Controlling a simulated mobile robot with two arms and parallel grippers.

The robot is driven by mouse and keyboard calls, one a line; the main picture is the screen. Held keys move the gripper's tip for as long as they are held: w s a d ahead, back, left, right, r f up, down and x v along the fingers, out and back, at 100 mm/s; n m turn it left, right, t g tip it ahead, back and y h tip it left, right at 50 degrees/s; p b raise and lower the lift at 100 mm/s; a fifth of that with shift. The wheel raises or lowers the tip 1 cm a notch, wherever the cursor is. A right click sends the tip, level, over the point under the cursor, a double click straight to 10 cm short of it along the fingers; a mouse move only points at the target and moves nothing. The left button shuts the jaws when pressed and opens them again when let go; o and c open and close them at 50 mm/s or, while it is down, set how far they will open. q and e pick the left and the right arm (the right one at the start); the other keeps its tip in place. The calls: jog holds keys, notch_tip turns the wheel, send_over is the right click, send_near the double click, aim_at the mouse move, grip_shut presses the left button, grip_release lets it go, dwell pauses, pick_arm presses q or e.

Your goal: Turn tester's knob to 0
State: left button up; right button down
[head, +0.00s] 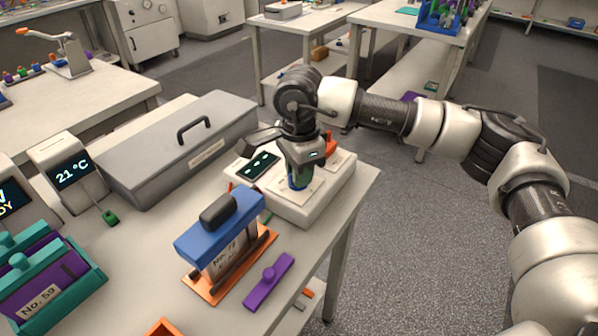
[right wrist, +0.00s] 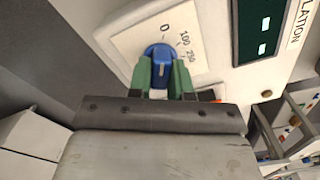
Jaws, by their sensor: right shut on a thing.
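The tester (head: 325,188) is a white box near the table's right edge, with a dark display (head: 262,165). In the right wrist view its display (right wrist: 262,35) shows two lit dashes. The blue knob (right wrist: 160,62) sits on a pale dial plate (right wrist: 133,45) marked 0, 100 and 250. My right gripper (right wrist: 162,76) is shut on the knob, one green finger on each side. The knob's ridge, with a pale line, runs roughly toward the 0; exact alignment is hard to tell. In the head view my right gripper (head: 299,180) comes down over the dial. My left gripper is not in view.
A blue-topped device on an orange base (head: 222,235) and a purple piece (head: 268,282) lie in front. A 21 °C display (head: 70,172) and a teal holder (head: 85,285) stand left.

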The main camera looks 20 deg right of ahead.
jog(key=shift+r, duration=0.15)
jog(key=c, duration=1)
grip_release()
jog(key=shift+c, duration=0.2)
notch_tip(320, 180, up, 11)
jog(key=shift+f+b, duration=0.2)
jog(key=shift+b, duration=0.1)
